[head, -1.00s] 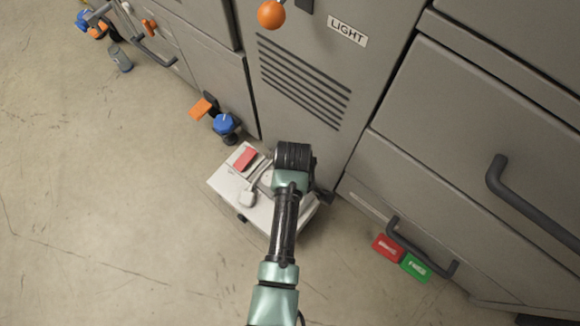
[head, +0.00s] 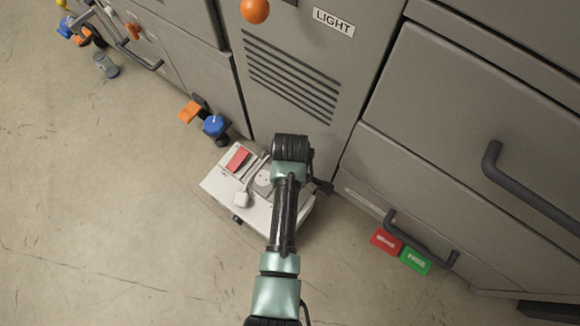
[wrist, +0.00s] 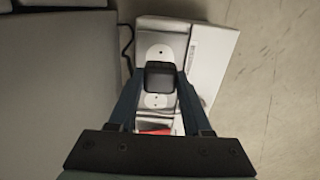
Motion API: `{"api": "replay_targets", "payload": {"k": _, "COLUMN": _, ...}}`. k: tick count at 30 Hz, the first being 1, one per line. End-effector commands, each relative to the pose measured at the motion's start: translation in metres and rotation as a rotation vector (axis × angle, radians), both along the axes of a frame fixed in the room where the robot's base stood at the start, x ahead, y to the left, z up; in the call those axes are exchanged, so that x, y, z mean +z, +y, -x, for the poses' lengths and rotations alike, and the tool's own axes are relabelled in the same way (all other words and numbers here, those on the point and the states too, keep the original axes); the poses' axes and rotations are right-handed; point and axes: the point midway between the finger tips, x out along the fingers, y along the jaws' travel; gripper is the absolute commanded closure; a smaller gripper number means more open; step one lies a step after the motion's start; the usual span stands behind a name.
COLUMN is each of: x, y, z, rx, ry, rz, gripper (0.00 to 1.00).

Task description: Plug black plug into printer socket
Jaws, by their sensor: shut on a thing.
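The black plug (wrist: 160,77) is between my gripper's fingertips in the wrist view. My gripper (wrist: 160,84) is shut on it, above a pale box (wrist: 212,62). A round white socket (wrist: 158,52) shows just beyond the plug, and another white socket face (wrist: 155,101) shows on the near side. Whether the plug touches or sits in a socket I cannot tell, as its underside is hidden. In the head view the box (head: 218,186) stands on the floor against the machine, and my arm hides the plug and fingertips.
On the box are a red switch (head: 238,159) and a white plug (head: 241,199) with a cable. Grey cabinets (head: 300,75) rise behind. A blue knob (head: 215,126) and an orange tag (head: 190,111) are to the left. Red and green tags (head: 415,261) are to the right.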

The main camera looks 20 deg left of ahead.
Motion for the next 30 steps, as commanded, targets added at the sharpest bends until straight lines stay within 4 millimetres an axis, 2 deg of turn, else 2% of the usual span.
{"api": "replay_targets", "payload": {"k": 8, "x": -0.002, "y": 0.000, "z": 0.000, "rx": 0.000, "ry": 0.000, "rz": 0.000, "gripper": 1.00}}
{"api": "replay_targets", "payload": {"k": 30, "x": -0.024, "y": 0.000, "z": 0.000, "rx": 0.000, "ry": 0.000, "rz": 0.000, "gripper": 1.00}}
